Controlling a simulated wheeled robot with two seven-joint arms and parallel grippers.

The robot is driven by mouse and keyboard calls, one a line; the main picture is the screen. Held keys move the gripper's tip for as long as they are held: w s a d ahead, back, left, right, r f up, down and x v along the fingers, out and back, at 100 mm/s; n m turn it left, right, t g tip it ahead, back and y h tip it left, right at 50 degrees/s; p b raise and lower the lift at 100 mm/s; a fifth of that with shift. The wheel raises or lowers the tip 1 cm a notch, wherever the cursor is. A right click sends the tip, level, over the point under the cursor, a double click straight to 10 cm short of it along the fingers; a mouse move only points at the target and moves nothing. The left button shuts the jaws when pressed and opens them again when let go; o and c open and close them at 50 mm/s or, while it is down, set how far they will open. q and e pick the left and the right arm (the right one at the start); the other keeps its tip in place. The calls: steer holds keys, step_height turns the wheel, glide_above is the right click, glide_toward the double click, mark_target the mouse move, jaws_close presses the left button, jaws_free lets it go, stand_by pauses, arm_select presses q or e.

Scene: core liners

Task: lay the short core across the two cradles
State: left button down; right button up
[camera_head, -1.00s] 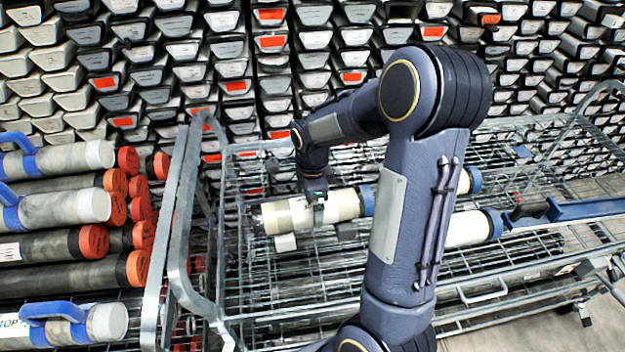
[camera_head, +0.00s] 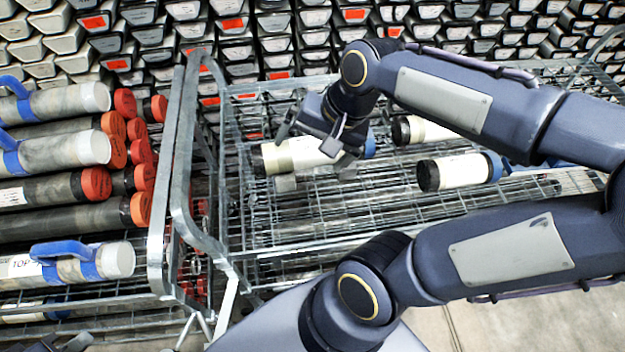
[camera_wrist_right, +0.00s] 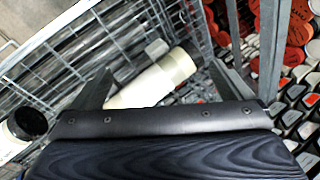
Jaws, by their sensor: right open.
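The short core (camera_head: 295,155), pale with a black left end and a blue right end, lies in the wire trolley on the right. Two small grey blocks, likely the cradles, show at its near side: one at the left (camera_head: 285,184), one at the right (camera_head: 347,172). I cannot tell whether the core rests on both. My right gripper (camera_head: 318,138) is open above the core, its fingers spread. In the right wrist view the core (camera_wrist_right: 152,82) shows between the open fingers. My left gripper (camera_head: 68,343) barely shows at the bottom left edge; its jaws are unclear.
Two more labelled cores lie to the right in the trolley, a near one (camera_head: 460,171) and a far one (camera_head: 425,130). A left trolley holds several cores with red caps or blue handles (camera_head: 60,250). Upright grey rails (camera_head: 180,150) separate the trolleys. Stacked trays fill the back.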

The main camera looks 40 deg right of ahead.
steer(key=s+a+f+n+t+y, duration=0.1)
steer(key=s+a+n+t, duration=0.1)
steer(key=s+a+n, duration=0.3)
steer(key=shift+s+n, duration=0.6)
steer(key=shift+n, duration=1.2)
